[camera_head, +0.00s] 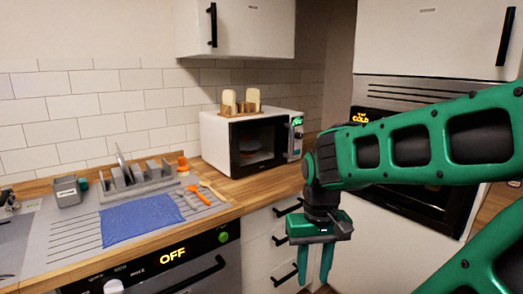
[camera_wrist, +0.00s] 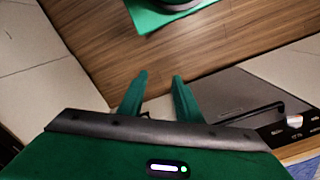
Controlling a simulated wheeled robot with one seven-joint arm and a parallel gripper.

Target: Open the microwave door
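The white microwave (camera_head: 252,140) stands on the wooden counter, left of my arm in the head view. Its dark-windowed door (camera_head: 258,146) looks shut, with a dark handle (camera_head: 290,141) at its right edge beside the lit control panel (camera_head: 297,138). My gripper (camera_head: 314,280) hangs below and to the right of the microwave, in front of the drawers, fingers pointing down. Its two green fingers are apart with nothing between them; the wrist view also shows the gripper (camera_wrist: 161,76) empty over the floor. The microwave is not in the wrist view.
Bread slices in a wooden holder (camera_head: 240,106) stand on top of the microwave. A dish rack (camera_head: 136,180), blue cloth (camera_head: 141,218) and orange utensils lie to the left. White drawers (camera_head: 270,225) with dark handles are beside my gripper. A built-in oven (camera_head: 420,205) is behind my arm.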

